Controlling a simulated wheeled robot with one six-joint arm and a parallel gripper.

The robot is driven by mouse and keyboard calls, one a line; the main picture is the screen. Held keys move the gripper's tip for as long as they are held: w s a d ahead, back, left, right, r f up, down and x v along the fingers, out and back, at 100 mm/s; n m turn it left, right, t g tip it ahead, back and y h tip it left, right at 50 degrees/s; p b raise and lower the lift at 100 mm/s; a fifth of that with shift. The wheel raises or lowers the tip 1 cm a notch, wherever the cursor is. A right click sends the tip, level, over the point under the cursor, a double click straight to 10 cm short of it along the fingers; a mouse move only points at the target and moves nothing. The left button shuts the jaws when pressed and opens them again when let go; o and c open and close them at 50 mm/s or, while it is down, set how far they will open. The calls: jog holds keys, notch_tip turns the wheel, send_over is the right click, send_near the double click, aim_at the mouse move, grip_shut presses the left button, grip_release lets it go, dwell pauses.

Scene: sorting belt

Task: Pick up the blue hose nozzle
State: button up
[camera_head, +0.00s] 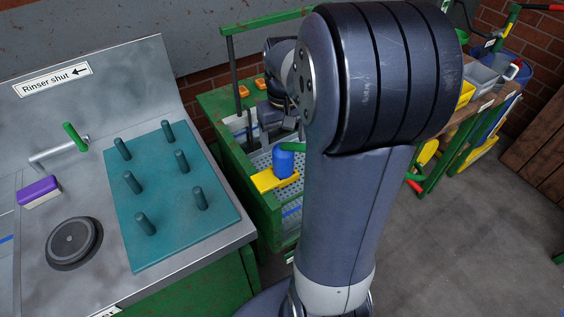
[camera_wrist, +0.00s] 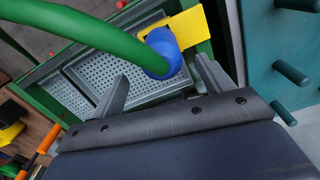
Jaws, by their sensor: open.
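The blue hose nozzle (camera_head: 284,163) is a short, rounded blue piece over a grated green-framed bin, beside a flat yellow piece (camera_head: 268,182). A green hose (camera_head: 294,147) runs to it. In the wrist view the nozzle (camera_wrist: 164,54) shows between and beyond the fingertips, nearer the right finger. The green hose (camera_wrist: 85,28) arches large across the upper left, close to the camera. My gripper (camera_wrist: 162,70) is open with nothing between its fingers. In the head view my gripper (camera_head: 272,132) is just above and behind the nozzle, partly hidden by my arm.
A teal peg board (camera_head: 170,235) on a steel counter stands left of the bin, and at the right edge of the wrist view. A purple-and-white block (camera_head: 38,191) lies on the counter. A wooden bench with bins (camera_head: 485,78) stands right. Grey floor is open at lower right.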

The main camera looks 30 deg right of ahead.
aim_at(283, 158)
jog(key=shift+f, duration=1.35)
notch_tip(283, 158, down, 5)
jog(key=shift+a+f, duration=0.1)
jog(key=shift+c, duration=0.2)
jog(key=c, duration=1.1)
jog(key=shift+c, duration=0.2)
